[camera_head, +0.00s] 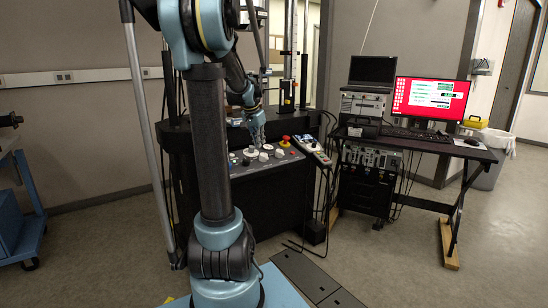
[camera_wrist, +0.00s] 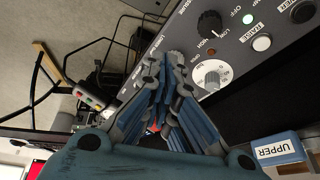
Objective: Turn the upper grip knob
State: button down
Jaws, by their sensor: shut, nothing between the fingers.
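The control panel (camera_head: 262,168) carries several white knobs and buttons; in the wrist view its grey face (camera_wrist: 285,60) fills the upper right. A black knob (camera_wrist: 209,24) with LOW and HIGH marks sits there. A pale round knob (camera_wrist: 212,74) is below it, partly covered by my gripper. A blue-and-white piece marked UPPER (camera_wrist: 277,148) is at lower right; I cannot tell which knob it belongs to. My gripper (camera_wrist: 174,58) is shut and empty, its tips just left of the pale knob. In the head view my gripper (camera_head: 257,136) is over the panel.
White buttons (camera_wrist: 261,43) sit beside the knobs. A red stop button (camera_head: 284,142) is at the panel's right, and a hand control box (camera_head: 313,151) lies beyond it. A desk (camera_head: 430,145) with a laptop (camera_head: 372,72) and a red-screened monitor (camera_head: 430,98) stands at right.

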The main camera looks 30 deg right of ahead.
jog(key=m, duration=0.2)
send_near(279, 154)
jog(key=s+a+r, duration=0.1)
jog(key=s+a, duration=0.1)
jog(key=a, duration=0.2)
jog(key=shift+h, duration=0.3)
jog(key=x, duration=1)
jog(key=shift+s+d, duration=0.1)
jog(key=shift+d, duration=0.2)
